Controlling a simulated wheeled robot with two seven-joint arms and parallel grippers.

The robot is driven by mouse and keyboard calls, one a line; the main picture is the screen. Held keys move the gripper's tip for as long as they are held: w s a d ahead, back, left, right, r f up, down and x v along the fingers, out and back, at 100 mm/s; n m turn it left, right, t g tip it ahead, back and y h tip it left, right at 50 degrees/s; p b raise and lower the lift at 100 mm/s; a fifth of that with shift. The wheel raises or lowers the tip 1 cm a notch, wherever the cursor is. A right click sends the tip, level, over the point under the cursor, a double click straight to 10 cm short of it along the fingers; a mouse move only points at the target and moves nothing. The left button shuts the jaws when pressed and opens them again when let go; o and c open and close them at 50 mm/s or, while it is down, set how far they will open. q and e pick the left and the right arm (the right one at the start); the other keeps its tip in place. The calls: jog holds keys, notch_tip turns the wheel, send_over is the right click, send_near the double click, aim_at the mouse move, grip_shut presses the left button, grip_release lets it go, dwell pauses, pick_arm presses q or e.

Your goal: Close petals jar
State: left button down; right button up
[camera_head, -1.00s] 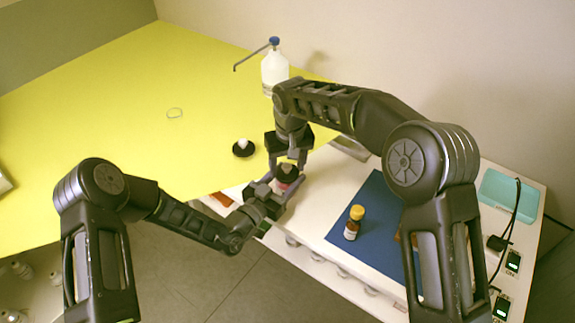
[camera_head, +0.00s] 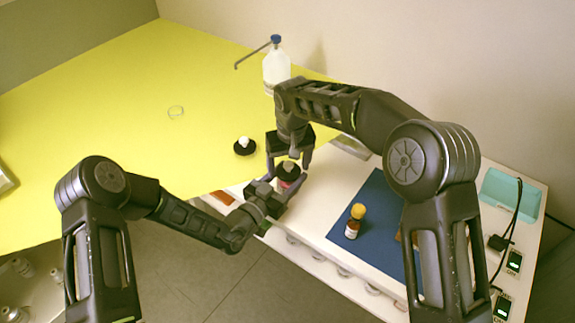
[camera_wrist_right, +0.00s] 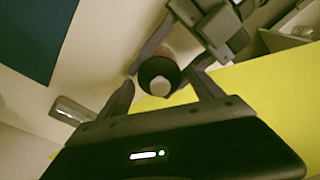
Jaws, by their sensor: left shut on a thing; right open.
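The petals jar (camera_head: 283,186), with reddish contents, is held by my left gripper (camera_head: 280,193), which is shut on it near the table's edge. A dark lid (camera_head: 287,168) with a pale knob sits on top of the jar. In the right wrist view the lid (camera_wrist_right: 160,76) is seen from above, with its pale knob in the middle. My right gripper (camera_head: 289,163) is open, its fingers apart on either side of the lid. In the right wrist view the open fingers (camera_wrist_right: 163,92) show below the lid, with the left gripper beyond.
A dark round piece with a white knob (camera_head: 244,147) lies on the yellow table (camera_head: 100,120). A yellow-capped bottle (camera_head: 355,222) stands on the blue mat (camera_head: 375,200).

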dwell(0.5)
jog(key=shift+r, duration=0.2)
jog(key=shift+r, duration=0.25)
notch_tip(320, 180, up, 11)
jog(key=s, duration=0.1)
jog(key=shift+s+d, duration=0.15)
jog(key=shift+d, duration=0.15)
pick_arm(q)
jog(key=shift+c, duration=2.1)
grip_release()
jog(key=shift+a, duration=0.15)
